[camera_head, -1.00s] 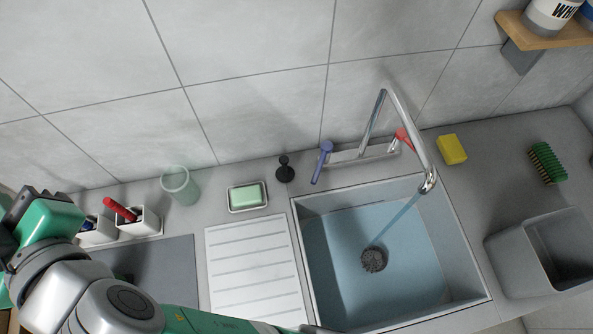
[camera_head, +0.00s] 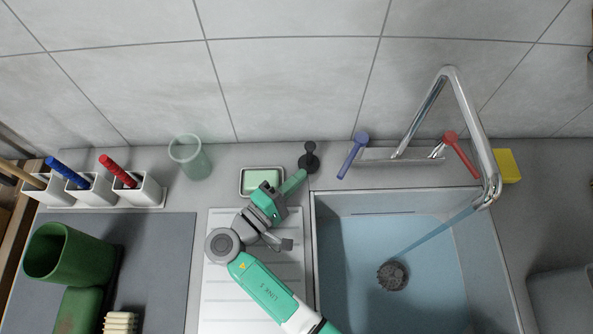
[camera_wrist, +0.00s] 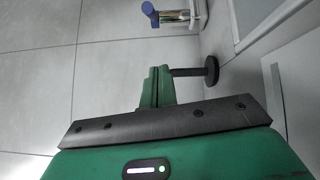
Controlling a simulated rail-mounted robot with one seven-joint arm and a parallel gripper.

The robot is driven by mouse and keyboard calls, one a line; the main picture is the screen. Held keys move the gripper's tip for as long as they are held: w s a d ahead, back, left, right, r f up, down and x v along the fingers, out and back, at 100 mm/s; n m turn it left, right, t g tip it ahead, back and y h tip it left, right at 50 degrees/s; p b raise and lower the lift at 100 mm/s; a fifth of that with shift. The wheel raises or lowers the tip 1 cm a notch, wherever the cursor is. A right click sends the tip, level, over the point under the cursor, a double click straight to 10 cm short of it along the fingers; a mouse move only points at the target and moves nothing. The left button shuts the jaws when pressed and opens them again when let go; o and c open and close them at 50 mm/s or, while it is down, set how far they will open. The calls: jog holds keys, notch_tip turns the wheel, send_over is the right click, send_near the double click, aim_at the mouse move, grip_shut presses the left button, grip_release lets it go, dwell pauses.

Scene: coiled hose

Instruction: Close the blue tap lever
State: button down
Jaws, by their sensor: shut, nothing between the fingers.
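The blue tap lever (camera_head: 352,157) is on the left end of the chrome tap behind the sink, pointing forward and slightly left. It also shows at the top of the wrist view (camera_wrist: 151,14). The red lever (camera_head: 460,154) is on the right end. Water runs from the spout (camera_head: 488,192) into the sink. My gripper (camera_head: 302,177) is shut and empty, left of the blue lever and apart from it. Its fingertips (camera_wrist: 158,72) are close to a black knobbed stopper (camera_head: 309,159); I cannot tell if they touch it.
The soap dish (camera_head: 243,191) lies beside my gripper, and a green cup (camera_head: 190,157) stands further left. The white drainboard (camera_head: 225,300) is under my arm. The tiled wall (camera_head: 290,90) rises close behind the tap. A yellow sponge (camera_head: 508,165) lies right of the tap.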

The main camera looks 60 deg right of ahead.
aim_at(352, 157)
jog(key=x, duration=0.6)
jog(key=s, duration=0.3)
jog(key=shift+s+a+r, duration=0.1)
jog(key=shift+s+r, duration=0.15)
jog(key=shift+s, duration=0.05)
jog(key=shift+s+r, duration=0.1)
jog(key=shift+s, duration=0.05)
